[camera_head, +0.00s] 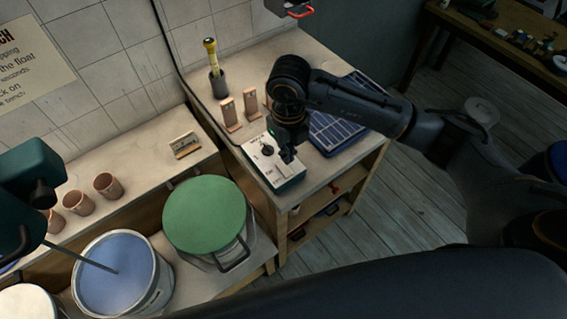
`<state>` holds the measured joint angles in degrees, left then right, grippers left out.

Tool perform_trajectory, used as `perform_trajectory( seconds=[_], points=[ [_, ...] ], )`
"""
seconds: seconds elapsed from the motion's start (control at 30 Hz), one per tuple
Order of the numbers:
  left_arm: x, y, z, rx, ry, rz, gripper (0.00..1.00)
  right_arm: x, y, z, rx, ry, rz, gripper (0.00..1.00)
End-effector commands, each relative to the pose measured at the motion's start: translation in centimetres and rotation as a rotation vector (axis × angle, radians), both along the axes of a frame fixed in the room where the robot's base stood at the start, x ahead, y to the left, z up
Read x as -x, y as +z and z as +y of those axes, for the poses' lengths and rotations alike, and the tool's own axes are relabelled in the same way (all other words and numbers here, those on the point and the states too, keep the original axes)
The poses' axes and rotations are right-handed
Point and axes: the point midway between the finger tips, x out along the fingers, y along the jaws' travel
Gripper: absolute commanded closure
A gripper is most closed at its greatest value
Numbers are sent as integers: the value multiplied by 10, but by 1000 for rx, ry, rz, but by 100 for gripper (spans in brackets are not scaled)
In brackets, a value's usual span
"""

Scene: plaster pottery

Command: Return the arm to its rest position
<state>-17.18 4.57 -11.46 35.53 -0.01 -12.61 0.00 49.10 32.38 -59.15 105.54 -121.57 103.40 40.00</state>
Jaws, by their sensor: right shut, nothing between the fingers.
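My right arm comes in from the right and bends down over the wooden workbench (318,60). My right gripper (288,155) points down, shut and empty, just above or against a white control box (258,166) with a dark knob and a switch area. I cannot tell whether the fingertips touch the box. The gripper hides part of the box's top. My left gripper is not in view.
Two wooden stands and a yellow-handled tool (212,57) in a dark cup stand behind. A green-lidded bucket (204,215), a blue-filled bucket (115,272) and terracotta cups (107,185) are left.

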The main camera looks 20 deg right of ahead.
Motion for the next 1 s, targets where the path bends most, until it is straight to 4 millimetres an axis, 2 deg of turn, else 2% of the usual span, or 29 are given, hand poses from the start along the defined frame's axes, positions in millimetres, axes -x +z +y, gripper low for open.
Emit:
perform_trajectory(
  seconds=[0.03, 0.17, 0.73, 0.77, 0.87, 0.97, 1.0],
  points=[
    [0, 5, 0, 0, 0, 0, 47, 0, 7, 0, 0, 0, -1, 100],
    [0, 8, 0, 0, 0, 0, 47, 0, 14, 0, 0, 0, -1, 100],
    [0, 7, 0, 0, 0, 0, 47, 1, 13, 3, -13, 4, 3, 100],
    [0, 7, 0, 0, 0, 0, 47, 3, 12, 7, -29, 9, 6, 100],
    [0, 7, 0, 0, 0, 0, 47, 15, 9, 38, -157, 44, 28, 100],
    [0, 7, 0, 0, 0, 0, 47, 38, 15, 93, -404, 89, 65, 100],
    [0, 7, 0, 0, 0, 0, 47, 49, 24, 119, -533, 100, 80, 100]
  ],
)
